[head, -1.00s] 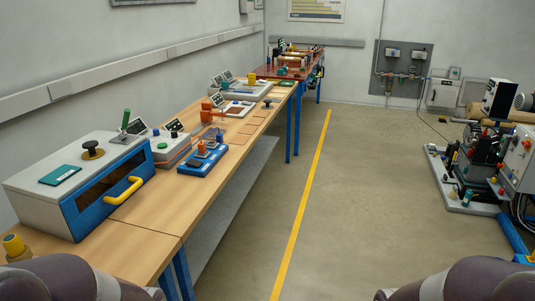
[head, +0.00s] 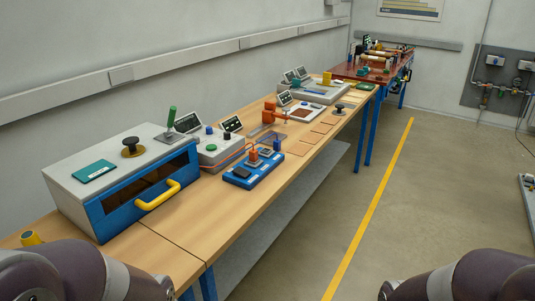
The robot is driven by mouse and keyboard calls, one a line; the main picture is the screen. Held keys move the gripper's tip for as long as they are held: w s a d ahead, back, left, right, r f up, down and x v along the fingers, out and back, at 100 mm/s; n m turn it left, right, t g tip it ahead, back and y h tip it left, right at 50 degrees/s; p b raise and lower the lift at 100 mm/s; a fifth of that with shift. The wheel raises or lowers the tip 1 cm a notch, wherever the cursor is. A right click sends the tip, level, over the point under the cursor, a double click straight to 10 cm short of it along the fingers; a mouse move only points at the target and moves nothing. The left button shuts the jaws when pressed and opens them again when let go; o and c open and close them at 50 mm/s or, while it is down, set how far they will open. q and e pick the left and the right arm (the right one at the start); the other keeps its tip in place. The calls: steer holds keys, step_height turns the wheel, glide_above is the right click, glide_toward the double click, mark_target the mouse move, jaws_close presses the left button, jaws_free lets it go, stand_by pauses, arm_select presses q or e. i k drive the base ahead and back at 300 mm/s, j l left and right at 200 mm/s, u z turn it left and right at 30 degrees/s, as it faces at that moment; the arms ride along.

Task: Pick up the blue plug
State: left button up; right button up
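A blue plug (head: 277,145) stands upright on the blue tray (head: 236,181) on the wooden bench. An orange plug (head: 253,155) stands beside it on the same tray, to its left. A dark block lies at the tray's near end. Neither of my grippers is in the head view; only thick arm links show at the bottom left and bottom right corners. Nothing visible touches the blue plug.
The wooden bench (head: 195,234) runs along the wall. A grey and blue oven (head: 112,222) with a yellow handle stands near the tray. A small control box (head: 220,153) stands behind the tray. The floor right of the bench is open, with a yellow line (head: 372,202).

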mark_target(276, 145)
steer(key=i+z, duration=0.4)
steer(key=i, duration=0.5)
steer(key=i+l+u, duration=0.15)
steer(key=i, duration=0.8)
steer(key=i+l+u, duration=0.15)
steer(key=i, duration=0.35)
steer(key=i+l, duration=0.1)
steer(key=i, duration=0.4)
steer(key=i+l+u, duration=0.15)
steer(key=i, duration=0.3)
steer(key=i+u, duration=0.1)
steer(key=u, duration=0.3)
steer(key=i+l+u, duration=0.1)
steer(key=u, duration=0.3)
